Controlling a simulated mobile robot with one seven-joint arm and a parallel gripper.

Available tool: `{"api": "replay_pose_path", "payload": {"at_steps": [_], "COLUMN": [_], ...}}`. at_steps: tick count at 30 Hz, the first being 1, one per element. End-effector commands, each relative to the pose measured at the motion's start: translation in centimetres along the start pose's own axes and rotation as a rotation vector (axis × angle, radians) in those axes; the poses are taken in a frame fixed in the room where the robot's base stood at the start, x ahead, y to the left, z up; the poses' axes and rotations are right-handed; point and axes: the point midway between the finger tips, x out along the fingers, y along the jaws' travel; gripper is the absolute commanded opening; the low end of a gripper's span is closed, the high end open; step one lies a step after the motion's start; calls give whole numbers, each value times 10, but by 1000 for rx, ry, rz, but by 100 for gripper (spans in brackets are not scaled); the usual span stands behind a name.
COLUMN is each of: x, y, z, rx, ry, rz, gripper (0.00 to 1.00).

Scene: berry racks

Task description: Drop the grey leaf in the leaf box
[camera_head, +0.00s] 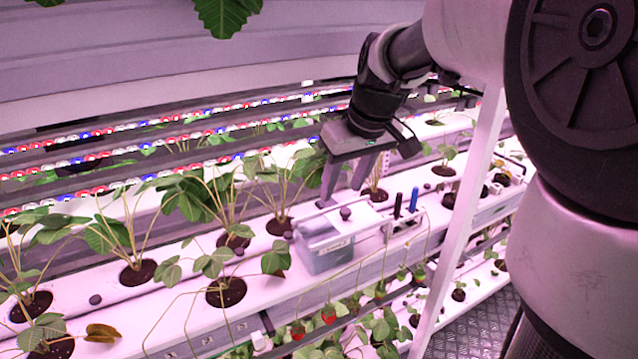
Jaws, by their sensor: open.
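My gripper (343,194) points down with its two fingers apart, and I see nothing held between them. No leaf shows clearly as grey. A yellow-brown leaf (102,333) sits at the lower left, beside a plant hole, well away from the gripper.
Strawberry plants (193,198) grow from round holes along the white shelf (180,262) on both sides of the box. A small holder with blue (413,199) and black tools stands right of it. Red berries (328,315) hang in front. A pale post (462,220) rises at right.

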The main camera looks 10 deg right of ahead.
Motion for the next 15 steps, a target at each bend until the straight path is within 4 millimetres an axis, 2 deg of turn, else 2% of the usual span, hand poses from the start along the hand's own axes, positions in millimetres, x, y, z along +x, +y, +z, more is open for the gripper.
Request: {"api": "replay_pose_path", "payload": {"at_steps": [4, 7, 12, 15], "x": [-14, -32, -62, -68], "y": [-4, -17, -50, -64], "z": [6, 28, 94, 133], "rx": [8, 44, 144, 199], "ry": [6, 22, 62, 85], "rz": [2, 10, 48, 81], "gripper": [45, 45, 45, 45]}}
